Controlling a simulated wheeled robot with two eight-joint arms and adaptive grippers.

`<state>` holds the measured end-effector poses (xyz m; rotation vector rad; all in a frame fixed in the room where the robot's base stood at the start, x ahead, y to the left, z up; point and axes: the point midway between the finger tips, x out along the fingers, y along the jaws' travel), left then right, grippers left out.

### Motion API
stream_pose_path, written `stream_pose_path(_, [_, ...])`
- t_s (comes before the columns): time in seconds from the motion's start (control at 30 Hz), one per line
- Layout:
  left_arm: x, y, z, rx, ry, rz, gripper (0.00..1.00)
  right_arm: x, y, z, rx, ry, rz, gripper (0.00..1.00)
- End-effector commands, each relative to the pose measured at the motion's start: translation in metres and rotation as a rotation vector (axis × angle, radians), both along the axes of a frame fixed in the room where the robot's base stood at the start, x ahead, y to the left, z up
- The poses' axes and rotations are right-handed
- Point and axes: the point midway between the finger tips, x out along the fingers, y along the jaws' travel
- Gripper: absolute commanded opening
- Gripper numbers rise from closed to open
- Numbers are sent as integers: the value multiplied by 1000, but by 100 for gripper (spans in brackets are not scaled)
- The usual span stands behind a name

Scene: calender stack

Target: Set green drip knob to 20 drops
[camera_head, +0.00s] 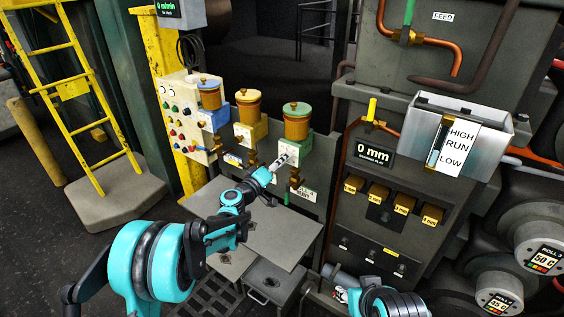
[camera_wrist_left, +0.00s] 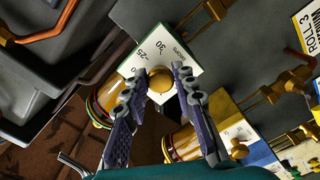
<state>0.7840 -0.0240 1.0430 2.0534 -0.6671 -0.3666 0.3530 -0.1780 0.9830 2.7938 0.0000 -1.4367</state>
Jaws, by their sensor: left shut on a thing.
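The green drip oiler (camera_head: 297,121), with an amber body and green cap, is rightmost of three on the machine wall. The round brass knob (camera_wrist_left: 160,80) sits in front of the plate. My left gripper (camera_head: 285,158) reaches the green oiler's front, and its fingers (camera_wrist_left: 168,78) are closed on both sides of the knob. The knob's pointer is not clear. My right gripper (camera_head: 341,295) shows only partly at the bottom edge, its jaws unclear.
The yellow oiler (camera_head: 249,108) and blue oiler (camera_head: 209,95) stand to the left of the green one. The yellow oiler's knob (camera_wrist_left: 238,149) is close by. A grey table (camera_head: 285,240) lies below my left arm.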

Motion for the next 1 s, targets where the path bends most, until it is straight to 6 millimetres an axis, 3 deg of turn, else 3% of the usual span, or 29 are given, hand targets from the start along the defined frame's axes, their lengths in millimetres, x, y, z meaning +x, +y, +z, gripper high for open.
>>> stream_pose_path(1.0, [1, 2, -2, 712, -517, -1, 0, 0, 0, -2, 0, 0, 0, 40])
